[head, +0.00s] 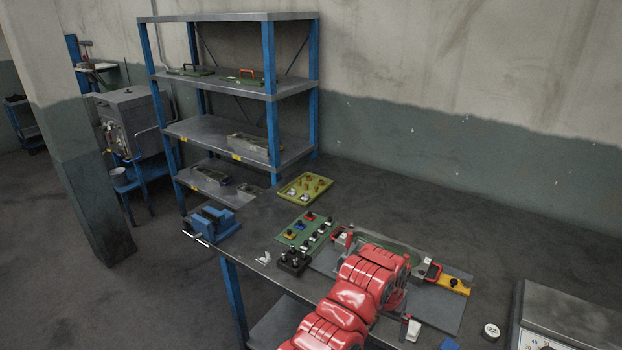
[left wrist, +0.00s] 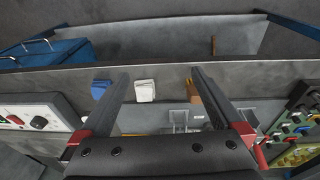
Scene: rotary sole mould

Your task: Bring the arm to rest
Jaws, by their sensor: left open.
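My left arm (head: 352,300) is red and reaches in from the bottom of the head view, over the workbench. Its wrist end is above the grey plate (head: 448,308) in the middle of the bench. The arm hides most of its own gripper in the head view. In the left wrist view my left gripper (left wrist: 160,76) shows two dark fingers spread well apart with nothing between them. They point towards the bench's front edge. A white block (left wrist: 145,90) lies on the bench beyond the fingertips. My right gripper is in neither view.
A green panel with knobs (head: 302,232), a yellow-green tray (head: 305,188) and a blue vise (head: 212,225) are further left. A grey box with a dial (head: 570,318) is at right. The back right bench is clear.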

